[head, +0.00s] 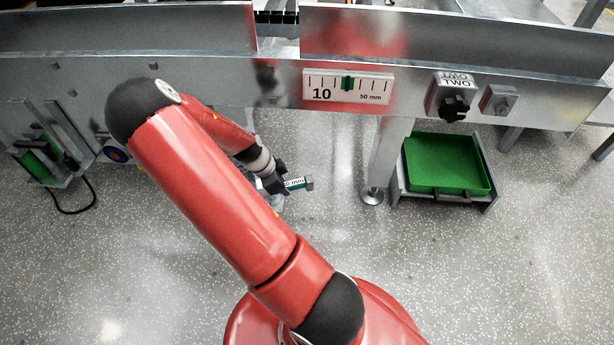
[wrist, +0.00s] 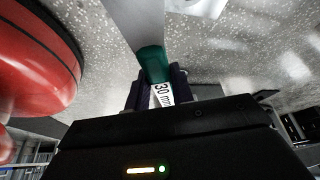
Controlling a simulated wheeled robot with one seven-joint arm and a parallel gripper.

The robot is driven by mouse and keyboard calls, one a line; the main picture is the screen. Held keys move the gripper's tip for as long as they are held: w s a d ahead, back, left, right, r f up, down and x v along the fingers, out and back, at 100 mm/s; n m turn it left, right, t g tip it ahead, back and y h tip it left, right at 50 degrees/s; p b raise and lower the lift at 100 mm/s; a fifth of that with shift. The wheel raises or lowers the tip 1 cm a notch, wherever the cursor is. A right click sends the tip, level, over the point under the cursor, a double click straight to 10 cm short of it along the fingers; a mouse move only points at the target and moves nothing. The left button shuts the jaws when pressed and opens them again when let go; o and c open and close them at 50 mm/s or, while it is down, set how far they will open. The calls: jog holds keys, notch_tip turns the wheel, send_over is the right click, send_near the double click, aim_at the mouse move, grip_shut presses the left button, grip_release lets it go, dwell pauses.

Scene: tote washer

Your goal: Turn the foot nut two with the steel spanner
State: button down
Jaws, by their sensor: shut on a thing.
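My gripper (head: 275,184) is shut on the steel spanner (head: 309,183), below the conveyor frame. The spanner has a green band and a white label; its steel end points right in the head view. In the wrist view my gripper (wrist: 158,88) holds the spanner (wrist: 153,65) by the part labelled 30 mm, and its grey shank runs up out of the picture. A round levelling foot (head: 372,195) stands under a frame leg, apart from the spanner's visible end. Which nut is foot nut two, I cannot tell. The area behind my gripper is partly hidden.
A scale plate (head: 348,87) reading 10 and 50 mm is on the frame's side rail. A box labelled TWO (head: 440,95) with a black knob is to its right. A green tray (head: 445,162) sits low at right. Speckled floor around it is clear.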

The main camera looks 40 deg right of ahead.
aim_at(306, 182)
jog(key=s+d+m, duration=0.1)
jog(key=d+m, duration=0.1)
jog(key=s+d+m+g+y, duration=0.1)
jog(key=d+m, duration=0.1)
jog(key=s+d+m+y+p, duration=0.1)
jog(key=s+d+m, duration=0.1)
jog(key=m, duration=0.1)
jog(key=shift+s+f+g, duration=0.1)
jog(key=shift+f+g, duration=0.1)
jog(key=shift+g, duration=0.2)
jog(key=shift+r, duration=0.1)
jog(key=shift+f+b, duration=1.15)
jog(key=shift+f, duration=0.7)
jog(key=shift+f+b, duration=0.35)
jog(key=shift+f, duration=0.3)
jog(key=shift+f+b, duration=0.35)
